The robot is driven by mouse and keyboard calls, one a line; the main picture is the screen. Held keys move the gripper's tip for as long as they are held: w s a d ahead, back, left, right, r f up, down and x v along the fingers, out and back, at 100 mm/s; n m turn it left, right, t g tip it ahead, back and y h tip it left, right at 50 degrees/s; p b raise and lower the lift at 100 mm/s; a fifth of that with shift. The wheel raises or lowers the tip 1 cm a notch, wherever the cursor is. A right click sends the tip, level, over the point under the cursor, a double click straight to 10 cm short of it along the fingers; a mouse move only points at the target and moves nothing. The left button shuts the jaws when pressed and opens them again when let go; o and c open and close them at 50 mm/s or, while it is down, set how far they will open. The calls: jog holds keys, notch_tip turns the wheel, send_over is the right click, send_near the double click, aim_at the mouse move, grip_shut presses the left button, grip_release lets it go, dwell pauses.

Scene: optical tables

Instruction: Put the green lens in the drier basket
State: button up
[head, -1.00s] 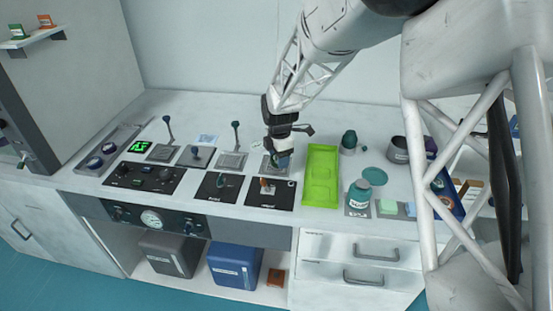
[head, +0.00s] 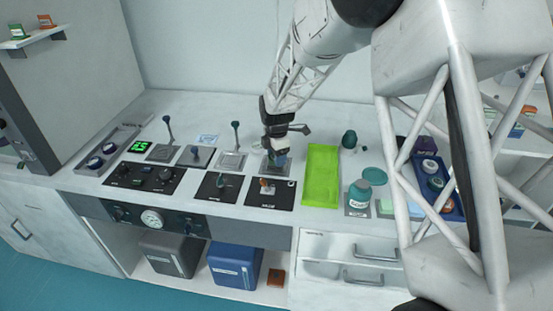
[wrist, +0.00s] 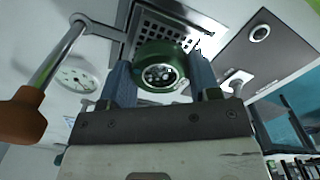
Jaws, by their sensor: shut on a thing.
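My gripper (wrist: 161,82) is shut on the green lens (wrist: 162,66), a round dark-green ring with a shiny centre, held between the two blue fingertips in the wrist view. A square metal basket with a perforated floor (wrist: 150,24) lies behind the lens there, partly covered by it. I cannot tell whether the lens touches the basket. In the head view my gripper (head: 277,156) is low over the square plate at the back of the right-hand black panel. The lens cannot be made out there.
A lever with an orange handle (wrist: 22,116) stands close on the left in the wrist view. An upright dark lever (head: 236,136) stands to the left.

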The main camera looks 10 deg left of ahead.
jog(key=shift+f, duration=0.85)
jog(key=o, duration=0.9)
jog(key=shift+f, duration=0.1)
jog(key=shift+o, duration=0.2)
notch_tip(320, 180, up, 12)
dwell(0.6)
